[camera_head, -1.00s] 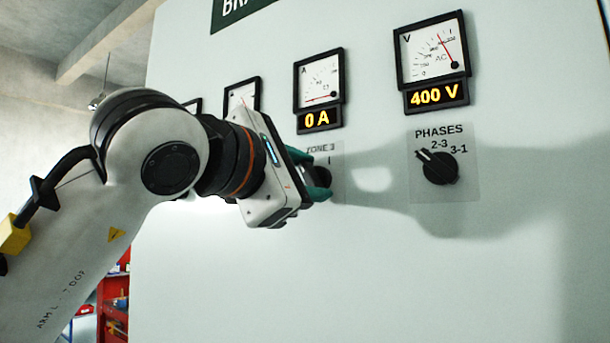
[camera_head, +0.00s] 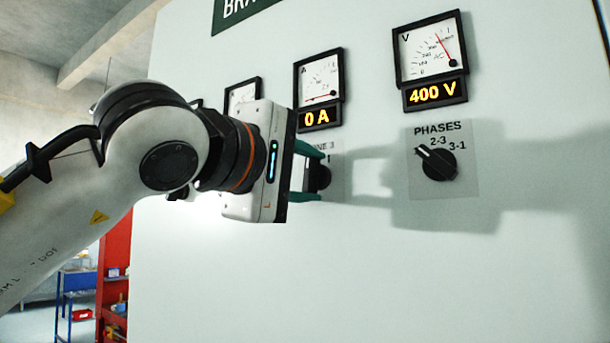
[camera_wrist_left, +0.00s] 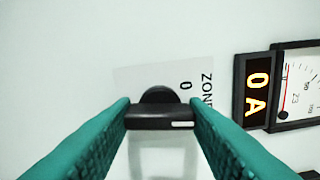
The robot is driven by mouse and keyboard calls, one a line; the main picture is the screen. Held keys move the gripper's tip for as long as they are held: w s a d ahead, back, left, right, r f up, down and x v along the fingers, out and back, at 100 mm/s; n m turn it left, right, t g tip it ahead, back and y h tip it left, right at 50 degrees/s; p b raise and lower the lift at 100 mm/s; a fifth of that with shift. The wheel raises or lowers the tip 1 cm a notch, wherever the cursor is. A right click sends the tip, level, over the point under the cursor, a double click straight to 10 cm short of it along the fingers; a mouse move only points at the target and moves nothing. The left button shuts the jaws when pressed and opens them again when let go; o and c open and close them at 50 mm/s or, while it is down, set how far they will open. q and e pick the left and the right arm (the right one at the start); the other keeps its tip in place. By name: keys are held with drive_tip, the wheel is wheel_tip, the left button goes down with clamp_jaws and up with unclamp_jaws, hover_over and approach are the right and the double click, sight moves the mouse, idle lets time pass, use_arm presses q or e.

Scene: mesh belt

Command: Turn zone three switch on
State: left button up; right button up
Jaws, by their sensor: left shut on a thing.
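The zone three switch is a black knob on a pale label plate on the panel. In the head view the knob (camera_head: 319,177) shows partly, between the teal fingers of my left gripper (camera_head: 312,174). In the left wrist view my left gripper (camera_wrist_left: 160,118) is shut on the knob (camera_wrist_left: 162,122), with one finger at each end of its bar. The knob's white mark points to the right of that view, not straight at the printed "0" (camera_wrist_left: 185,85). The other position mark is hidden there. The zone three ammeter (camera_head: 318,90) reads 0 A.
A voltmeter (camera_head: 430,60) reading 400 V and a PHASES knob (camera_head: 437,164) are to the right on the panel (camera_head: 400,280). Another meter (camera_head: 242,93) is partly hidden behind my left arm. A red shelf (camera_head: 115,265) stands at lower left.

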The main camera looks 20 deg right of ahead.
use_arm(q)
drive_tip(key=shift+m, duration=2.2)
drive_tip(key=shift+f, duration=0.1)
drive_tip(key=o, duration=1)
drive_tip(key=shift+s+a, duration=0.1)
drive_tip(key=shift+s+a, duration=0.2)
drive_tip(key=shift+a, duration=0.1)
drive_tip(key=b+v, duration=0.4)
drive_tip(key=v, duration=0.7)
drive_tip(key=shift+b, duration=0.35)
